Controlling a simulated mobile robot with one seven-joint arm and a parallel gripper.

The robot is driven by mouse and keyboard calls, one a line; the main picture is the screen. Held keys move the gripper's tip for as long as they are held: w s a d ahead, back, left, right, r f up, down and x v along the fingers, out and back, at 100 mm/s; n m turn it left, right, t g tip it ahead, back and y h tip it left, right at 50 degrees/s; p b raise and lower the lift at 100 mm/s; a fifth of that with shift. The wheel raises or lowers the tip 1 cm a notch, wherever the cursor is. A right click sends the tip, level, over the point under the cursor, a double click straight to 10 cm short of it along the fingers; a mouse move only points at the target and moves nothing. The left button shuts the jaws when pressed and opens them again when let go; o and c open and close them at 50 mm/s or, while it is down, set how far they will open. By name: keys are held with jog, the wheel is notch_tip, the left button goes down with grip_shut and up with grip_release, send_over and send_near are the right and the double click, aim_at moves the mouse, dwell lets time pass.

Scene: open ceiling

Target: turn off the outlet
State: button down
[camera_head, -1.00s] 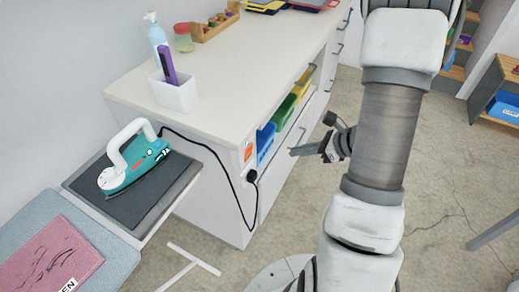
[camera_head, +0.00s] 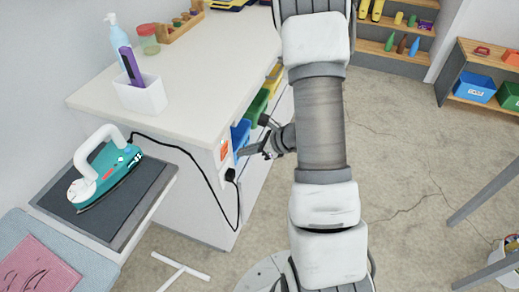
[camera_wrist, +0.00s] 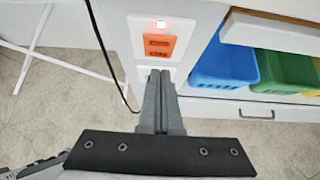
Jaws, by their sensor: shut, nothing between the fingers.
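The outlet is a white plate on the end face of the white cabinet, with an orange rocker switch (camera_head: 224,152). A black plug (camera_head: 231,175) sits in the outlet below the switch. My gripper (camera_head: 243,153) is shut and empty, just right of the outlet in the head view. In the wrist view its fingertips (camera_wrist: 160,73) are just below the switch and hide the lower part of the plate. Contact cannot be told.
A black cord runs from the plug to the teal iron (camera_head: 104,172) on a dark board (camera_head: 130,215). Blue (camera_wrist: 222,62) and green bins (camera_wrist: 283,68) stand on the cabinet shelf right of the outlet. The countertop (camera_head: 200,80) overhangs above. Open floor lies to the right.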

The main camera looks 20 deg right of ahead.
aim_at(226, 144)
jog(key=shift+w+a+r, duration=0.2)
jog(key=shift+w+a, duration=0.35)
jog(key=shift+w+a+r, duration=0.15)
jog(key=shift+w+a, duration=0.4)
jog(key=shift+w+a+r+b, duration=0.1)
jog(key=shift+w+a+b, duration=0.2)
jog(key=shift+b, duration=0.05)
jog(key=shift+r, duration=0.15)
jog(key=shift+r+p, duration=0.65)
jog(key=shift+r, duration=0.05)
jog(key=shift+s+d, duration=0.1)
